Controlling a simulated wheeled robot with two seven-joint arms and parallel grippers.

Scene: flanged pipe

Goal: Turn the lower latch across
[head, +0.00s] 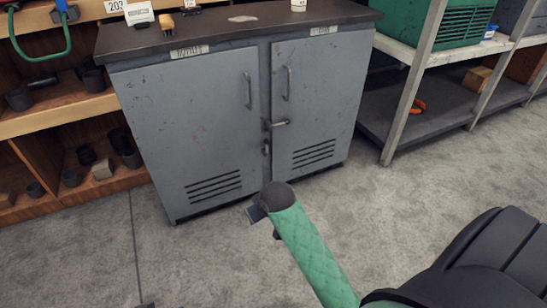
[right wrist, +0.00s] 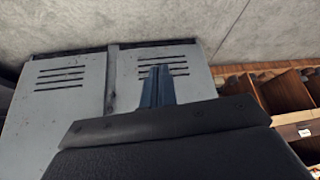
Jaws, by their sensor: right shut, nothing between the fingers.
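A grey two-door cabinet (head: 190,120) stands ahead in the head view. The upper latch (head: 278,123) lies across the seam between the doors. The lower latch (head: 266,147) sits just below it and hangs upright by the seam. My right gripper (head: 252,213) is in front of and below the latches, apart from the cabinet, mostly hidden behind its wrist. In the right wrist view its fingers (right wrist: 157,86) are together and empty, pointing towards the cabinet, which appears upside down. I cannot make out the latches there. My left gripper is not in view.
Wooden shelving (head: 60,122) with dark cups stands left of the cabinet. A metal rack (head: 410,80) with a green crate (head: 465,22) stands to the right. Small items lie on the cabinet top (head: 235,28). The concrete floor in front is clear.

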